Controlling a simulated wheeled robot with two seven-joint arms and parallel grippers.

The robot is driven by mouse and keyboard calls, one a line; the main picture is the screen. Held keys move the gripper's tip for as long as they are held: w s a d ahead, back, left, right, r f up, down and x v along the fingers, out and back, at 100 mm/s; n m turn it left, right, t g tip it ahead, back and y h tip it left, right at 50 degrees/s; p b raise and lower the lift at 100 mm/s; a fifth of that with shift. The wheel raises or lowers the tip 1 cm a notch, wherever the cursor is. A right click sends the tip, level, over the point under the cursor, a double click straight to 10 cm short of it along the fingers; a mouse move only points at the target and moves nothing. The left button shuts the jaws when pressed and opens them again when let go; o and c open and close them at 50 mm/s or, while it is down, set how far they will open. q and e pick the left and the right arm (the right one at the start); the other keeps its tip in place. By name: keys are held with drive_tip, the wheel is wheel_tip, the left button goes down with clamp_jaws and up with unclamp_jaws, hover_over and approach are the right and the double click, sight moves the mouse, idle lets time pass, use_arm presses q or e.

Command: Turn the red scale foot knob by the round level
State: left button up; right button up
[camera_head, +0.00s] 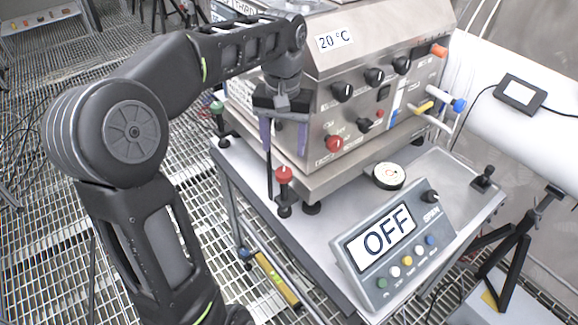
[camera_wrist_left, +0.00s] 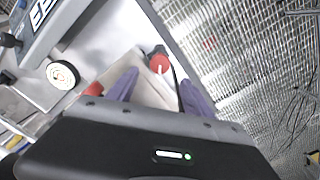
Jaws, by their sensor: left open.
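The red scale foot knob (camera_head: 284,174) stands on a dark foot at the near corner of the steel scale platform, left of the round level (camera_head: 389,176). My left gripper (camera_head: 284,148) is open and points down just above the red knob, its purple fingers apart. In the left wrist view, the red knob (camera_wrist_left: 159,63) with a white mark shows between and just beyond the fingers (camera_wrist_left: 158,80); I cannot see contact. The round level also shows in the left wrist view (camera_wrist_left: 63,74). My right gripper is not in view.
A steel machine (camera_head: 345,60) with black and red knobs stands on the platform close behind my left gripper. The scale display (camera_head: 390,240) reading OFF sits at the table's front. A green knob (camera_head: 217,108) is at the back left. Metal grating lies left of the table.

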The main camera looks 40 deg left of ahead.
sight(284, 171)
use_arm(q)
drive_tip(key=shift+f+p, duration=0.3)
drive_tip(key=shift+f, duration=3.7)
clamp_jaws()
